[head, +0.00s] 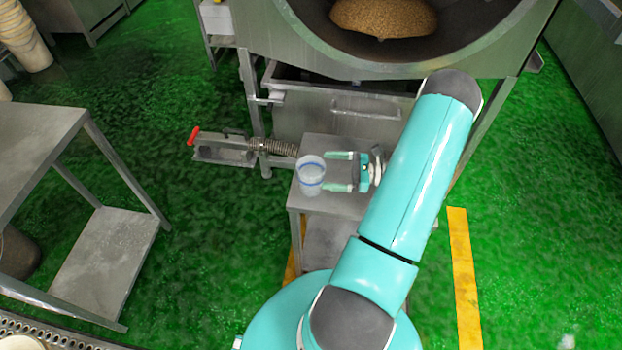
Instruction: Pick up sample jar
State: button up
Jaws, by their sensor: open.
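The sample jar (310,177) is a clear, whitish jar with a blue band near its rim. It stands upright on a small metal stand (308,203), close to the stand's left edge. My gripper (339,172) is open, its two teal fingers pointing left at the jar. The fingertips are at the jar's right side, one towards the far side and one towards the near side. I cannot tell whether they touch it. My arm covers the right part of the stand.
A large metal drum (480,62) with brown grains (385,16) stands behind. A spring lever with a red handle (193,136) sticks out left of the stand. A metal table (35,140) is at the left. Green floor (205,255) is clear between them.

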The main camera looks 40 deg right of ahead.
aim_at(298, 167)
jog(key=x, duration=0.6)
jog(key=shift+w+a, duration=0.15)
jog(key=shift+a, duration=0.05)
jog(key=c, duration=1.4)
